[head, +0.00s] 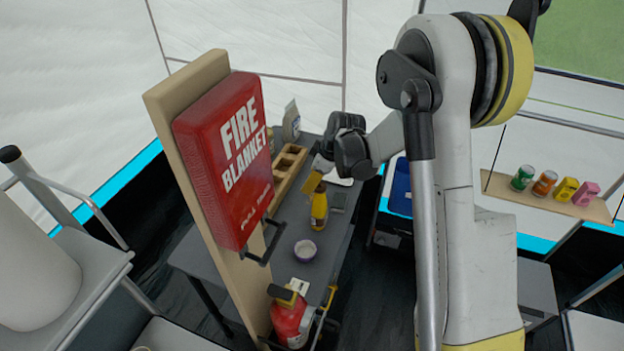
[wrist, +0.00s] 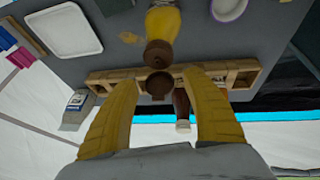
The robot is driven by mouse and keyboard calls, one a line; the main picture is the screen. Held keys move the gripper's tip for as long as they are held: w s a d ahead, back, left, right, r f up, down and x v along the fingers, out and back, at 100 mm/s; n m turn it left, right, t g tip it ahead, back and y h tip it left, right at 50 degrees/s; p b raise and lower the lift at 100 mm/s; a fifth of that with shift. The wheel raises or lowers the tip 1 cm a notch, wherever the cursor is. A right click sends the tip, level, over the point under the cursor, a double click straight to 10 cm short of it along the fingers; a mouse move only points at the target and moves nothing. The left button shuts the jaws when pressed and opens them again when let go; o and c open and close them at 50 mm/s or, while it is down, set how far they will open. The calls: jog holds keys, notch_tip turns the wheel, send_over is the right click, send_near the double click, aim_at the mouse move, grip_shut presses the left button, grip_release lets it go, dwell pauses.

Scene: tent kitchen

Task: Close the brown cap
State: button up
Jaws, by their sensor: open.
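A yellow bottle (head: 319,212) stands on the grey table, and it also shows at the top of the wrist view (wrist: 163,22). Its brown top (wrist: 158,53) points toward my gripper. A round brown cap (wrist: 159,86) shows just beyond that top and looks tipped open; whether it joins the bottle by a hinge, I cannot tell. My gripper (wrist: 160,76) is open, with a yellow finger on each side of the cap in the picture. Nothing is held. In the head view my gripper (head: 311,182) is just above the bottle, and its fingers hide the cap.
A wooden rack (head: 287,172) lies along the table, with a dark red bottle (wrist: 182,105) near it. A purple-rimmed bowl (head: 305,250) and a fire extinguisher (head: 290,320) stand nearer. A red fire blanket box (head: 228,160) on a wooden post rises beside the table. A white tray (wrist: 62,30) lies left in the wrist view.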

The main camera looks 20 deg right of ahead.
jog(key=c, duration=1.2)
jog(key=shift+d+t+y+b, duration=0.1)
jog(key=shift+t+y+b, duration=0.25)
jog(key=shift+b, duration=0.35)
jog(key=shift+s+d+f+t+y+b, duration=0.2)
jog(key=shift+t+y+b, duration=0.5)
jog(key=shift+b, duration=0.5)
jog(key=shift+s+d+t+y+b, duration=0.1)
jog(key=shift+t+y+b, duration=0.35)
jog(key=shift+y+b, duration=0.5)
grip_shut()
jog(key=shift+r+t+b, duration=0.2)
jog(key=shift+t+b, duration=0.2)
jog(key=shift+b, duration=0.4)
jog(key=shift+y, duration=0.4)
jog(key=shift+r, duration=0.1)
